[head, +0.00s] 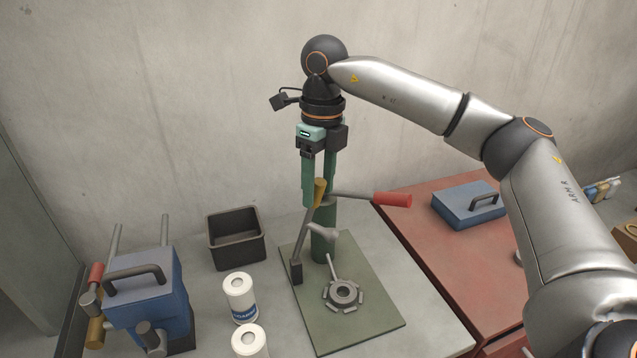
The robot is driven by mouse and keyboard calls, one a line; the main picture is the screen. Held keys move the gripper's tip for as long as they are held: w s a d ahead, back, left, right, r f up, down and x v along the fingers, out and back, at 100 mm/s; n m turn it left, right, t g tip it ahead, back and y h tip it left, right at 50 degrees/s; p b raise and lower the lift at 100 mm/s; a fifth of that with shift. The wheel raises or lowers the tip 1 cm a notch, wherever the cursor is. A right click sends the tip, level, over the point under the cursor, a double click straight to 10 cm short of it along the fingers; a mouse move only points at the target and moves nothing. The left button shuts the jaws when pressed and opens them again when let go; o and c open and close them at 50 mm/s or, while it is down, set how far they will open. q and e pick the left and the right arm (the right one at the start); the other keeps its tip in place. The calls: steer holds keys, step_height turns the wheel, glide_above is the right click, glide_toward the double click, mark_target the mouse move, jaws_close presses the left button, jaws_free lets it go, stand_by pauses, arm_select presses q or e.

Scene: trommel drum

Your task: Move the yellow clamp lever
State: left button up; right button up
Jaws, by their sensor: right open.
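The yellow clamp lever (319,191) has a yellow grip on a brown-grey bar that leans up from a dark foot on the green base plate (371,329). My right gripper (319,197) points straight down over it with long green fingers. The fingers are open, and the yellow grip shows between their lower ends. I cannot tell whether either finger touches it. The gripper partly hides the top of the green post (323,240) behind the lever. My left gripper is not in view.
A red-handled lever (392,199) sticks out right from the post. A grey ring part (343,293) lies on the plate. White canisters (240,300), a dark bin (237,251) and a blue machine (150,300) stand left. A blue case (458,209) sits on the red table (420,222).

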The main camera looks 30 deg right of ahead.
steer(key=shift+c, duration=0.2)
jaws_close()
stand_by(0.3)
stand_by(0.9)
